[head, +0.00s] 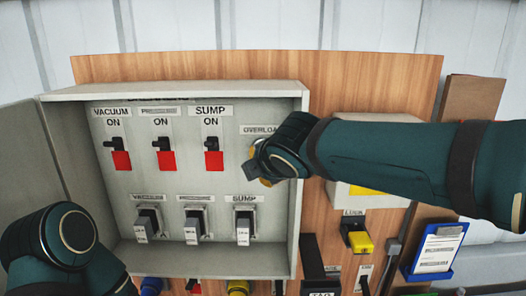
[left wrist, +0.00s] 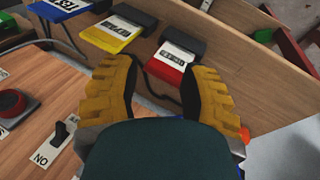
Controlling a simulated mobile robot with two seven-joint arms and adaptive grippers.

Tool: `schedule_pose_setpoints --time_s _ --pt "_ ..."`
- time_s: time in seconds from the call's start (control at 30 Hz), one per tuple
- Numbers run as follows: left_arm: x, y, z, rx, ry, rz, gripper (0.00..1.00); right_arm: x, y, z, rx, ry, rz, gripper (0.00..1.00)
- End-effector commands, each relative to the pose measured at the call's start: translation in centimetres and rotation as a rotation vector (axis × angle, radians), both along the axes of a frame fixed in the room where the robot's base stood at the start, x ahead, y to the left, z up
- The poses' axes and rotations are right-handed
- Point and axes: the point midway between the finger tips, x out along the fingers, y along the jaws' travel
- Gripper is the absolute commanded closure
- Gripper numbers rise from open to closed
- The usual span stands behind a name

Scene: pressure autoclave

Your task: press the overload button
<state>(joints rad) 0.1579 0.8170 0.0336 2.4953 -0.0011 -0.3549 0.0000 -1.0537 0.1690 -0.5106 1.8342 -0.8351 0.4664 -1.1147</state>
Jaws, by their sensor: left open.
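The grey control box (head: 110,255) stands open in the head view. Its "OVERLOAD" label (head: 259,130) is at the right side of the panel, partly covered at its right end. The overload button itself cannot be made out; my right gripper (head: 256,167) is in front of the area just below the label and hides it. Whether that gripper touches the panel, or is open or shut, I cannot tell. My left gripper (left wrist: 162,70) shows in the left wrist view, its yellow padded fingers spread apart with nothing held between them.
The panel has three red-based switches (head: 212,150) above and three lower switches (head: 243,218). A yellow lock (head: 361,242) and a blue clipboard (head: 438,249) are at the right. In the left wrist view, red (left wrist: 177,66) and yellow (left wrist: 115,34) tagged items lie beyond the fingers.

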Motion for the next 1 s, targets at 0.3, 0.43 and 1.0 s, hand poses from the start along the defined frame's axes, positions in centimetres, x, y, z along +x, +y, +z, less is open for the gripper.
schedule_pose_setpoints --time_s 0.3,0.43,1.0 --pt "0.00 0.00 0.01 0.000 0.000 0.000 0.57 0.00 -0.01 0.00 0.000 0.000 0.000 1.00" --pt "0.00 0.00 0.09 0.000 0.000 0.000 0.57 0.22 -0.02 0.02 0.000 0.000 -0.001 1.00" --pt "0.00 0.01 0.24 0.000 0.000 0.000 0.57 0.89 0.00 -0.03 -0.001 0.000 0.001 1.00"
